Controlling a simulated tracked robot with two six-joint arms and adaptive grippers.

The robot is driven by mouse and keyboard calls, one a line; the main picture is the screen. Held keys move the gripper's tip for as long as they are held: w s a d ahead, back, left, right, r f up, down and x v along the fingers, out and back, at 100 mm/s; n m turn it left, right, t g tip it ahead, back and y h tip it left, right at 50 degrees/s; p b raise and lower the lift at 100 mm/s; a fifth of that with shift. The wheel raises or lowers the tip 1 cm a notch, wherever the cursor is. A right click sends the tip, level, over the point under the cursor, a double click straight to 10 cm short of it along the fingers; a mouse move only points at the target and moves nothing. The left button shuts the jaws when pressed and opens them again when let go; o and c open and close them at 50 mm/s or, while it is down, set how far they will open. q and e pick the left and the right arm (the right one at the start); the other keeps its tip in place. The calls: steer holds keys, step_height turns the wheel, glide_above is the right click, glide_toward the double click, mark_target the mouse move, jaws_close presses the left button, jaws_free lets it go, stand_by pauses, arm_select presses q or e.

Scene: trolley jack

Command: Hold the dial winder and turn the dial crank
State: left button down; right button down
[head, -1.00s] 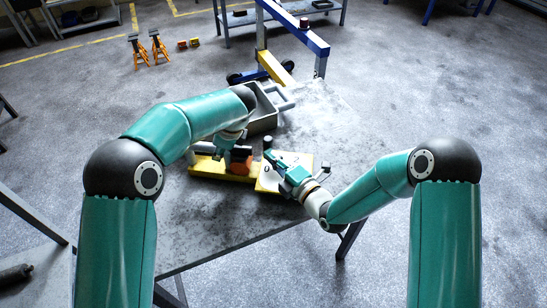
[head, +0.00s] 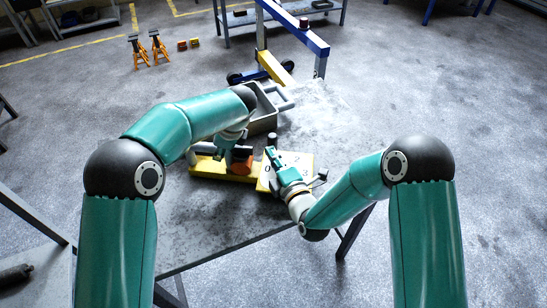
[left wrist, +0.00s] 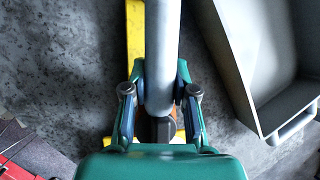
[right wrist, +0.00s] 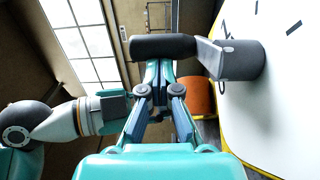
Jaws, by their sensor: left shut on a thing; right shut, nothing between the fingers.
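The dial winder has a yellow base (head: 225,173), an orange part (head: 242,163) and a pale dial plate (head: 302,160) with dark marks. My left gripper (left wrist: 160,80) is shut on a grey bar (left wrist: 162,35) that runs between its fingers. In the head view it is above the yellow base. The dial crank has a dark handle (right wrist: 163,47), a grey arm (right wrist: 212,58) and a dark hub (right wrist: 242,60) against the dial face (right wrist: 285,105). My right gripper (right wrist: 160,68) is shut and empty, its fingertips close to the handle; contact is unclear.
A grey tray (head: 265,122) stands behind the winder and is close beside my left gripper. A blue and yellow hoist frame (head: 297,32) stands behind the grey table (head: 215,220).

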steer(key=shift+w+d+h, duration=0.3)
steer(key=shift+w+d, duration=0.1)
steer(key=shift+d, duration=0.05)
steer(key=shift+w, duration=0.1)
steer(key=shift+f, duration=0.1)
stand_by(0.3)
